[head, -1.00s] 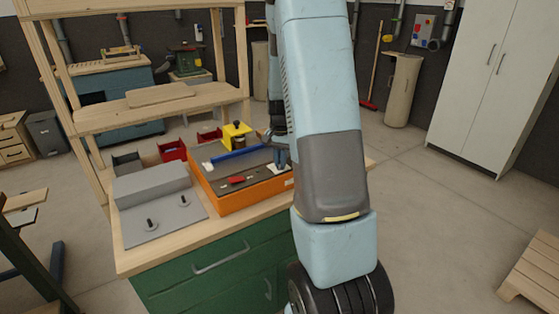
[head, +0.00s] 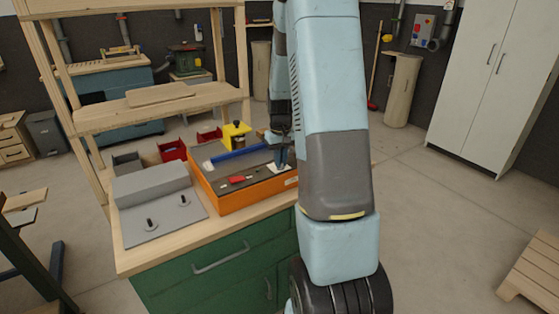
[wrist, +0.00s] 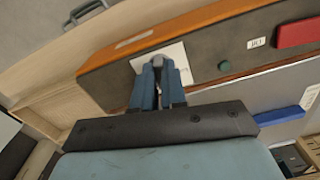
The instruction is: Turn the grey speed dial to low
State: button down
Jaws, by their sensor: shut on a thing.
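The machine with the orange body (head: 235,202) and dark grey top stands on the workbench. A white plate (wrist: 178,62) is set in its top, also visible in the head view (head: 271,168). My gripper (wrist: 159,72) is over this plate, its blue fingers close together. Its tips are shut on the grey speed dial (wrist: 158,61), of which only a small part shows between them. The dial's pointer and the low mark cannot be made out. In the head view my gripper (head: 281,160) reaches down at the machine's right end, partly beside my large arm link.
On the machine are a red part (wrist: 300,32), a small green button (wrist: 225,66), a blue bar (head: 238,153) and a yellow block (head: 236,134). Red bins (head: 172,151) and a shelf (head: 150,112) are behind.

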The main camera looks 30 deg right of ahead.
jog(key=n, duration=0.6)
jog(key=shift+n, duration=0.3)
jog(key=n, duration=0.5)
jog(key=shift+w, duration=0.1)
jog(key=shift+n, duration=0.4)
jog(key=shift+r, duration=0.1)
jog(key=c, duration=1.2)
grip_release()
notch_tip(320, 180, up, 14)
jog(key=shift+f, duration=0.2)
